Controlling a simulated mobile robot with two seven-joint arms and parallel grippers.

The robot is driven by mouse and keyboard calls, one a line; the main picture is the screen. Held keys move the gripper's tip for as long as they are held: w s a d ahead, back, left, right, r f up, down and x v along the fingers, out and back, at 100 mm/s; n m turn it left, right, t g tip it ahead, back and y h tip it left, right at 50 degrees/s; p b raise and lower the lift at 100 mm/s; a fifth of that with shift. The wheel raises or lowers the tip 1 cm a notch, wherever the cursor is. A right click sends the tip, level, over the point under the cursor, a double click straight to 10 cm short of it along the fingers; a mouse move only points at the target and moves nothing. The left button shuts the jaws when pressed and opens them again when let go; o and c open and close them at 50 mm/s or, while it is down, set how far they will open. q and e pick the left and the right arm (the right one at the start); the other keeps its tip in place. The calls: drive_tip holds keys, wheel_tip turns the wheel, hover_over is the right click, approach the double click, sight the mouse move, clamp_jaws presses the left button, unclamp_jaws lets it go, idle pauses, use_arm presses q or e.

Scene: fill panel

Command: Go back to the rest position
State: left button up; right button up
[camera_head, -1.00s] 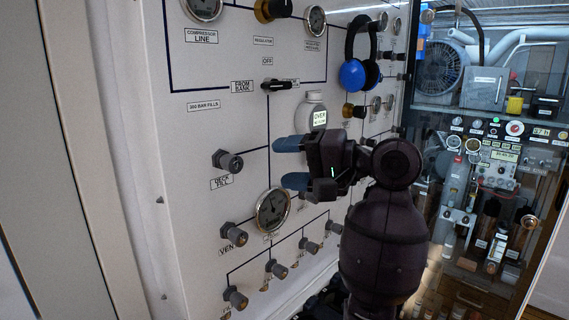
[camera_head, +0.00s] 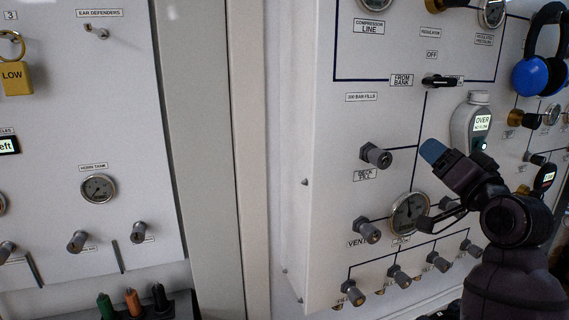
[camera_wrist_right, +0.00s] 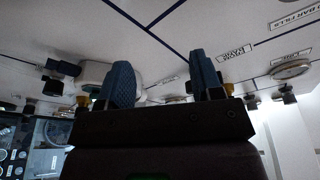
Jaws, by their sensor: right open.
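My right gripper (camera_head: 430,188) is in front of the white fill panel (camera_head: 325,215), at the right of the head view. Its blue-tipped fingers are apart with nothing between them. One finger overlaps the area near the round gauge (camera_head: 408,212) in the picture; I cannot tell how close it is. In the right wrist view, the two blue fingers (camera_wrist_right: 165,85) stand apart with the panel behind them. My left gripper is not in view.
Blue ear defenders (camera_head: 538,75) hang at the upper right. A device reading "OVER" (camera_head: 480,125) is on the panel above the gripper. Knobs such as the deck fill knob (camera_head: 376,155) stick out. A second panel (camera_head: 85,140) with a yellow "LOW" padlock (camera_head: 16,78) is at left.

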drive_tip(key=s+f+n+g+h, duration=0.2)
drive_tip(key=s+f+n, duration=0.1)
drive_tip(key=f, duration=1.3)
drive_tip(key=s+f+n+g+h, duration=0.1)
drive_tip(key=s+f+n+h, duration=0.15)
drive_tip(key=f, duration=1.35)
drive_tip(key=s+f+g+b, duration=0.1)
drive_tip(key=s+f+g, duration=0.4)
drive_tip(key=s+f, duration=1.6)
drive_tip(key=shift+s+a+g, duration=0.2)
drive_tip(key=shift+a+g, duration=0.1)
drive_tip(key=shift+a, duration=0.15)
drive_tip(key=shift+w+r, duration=0.1)
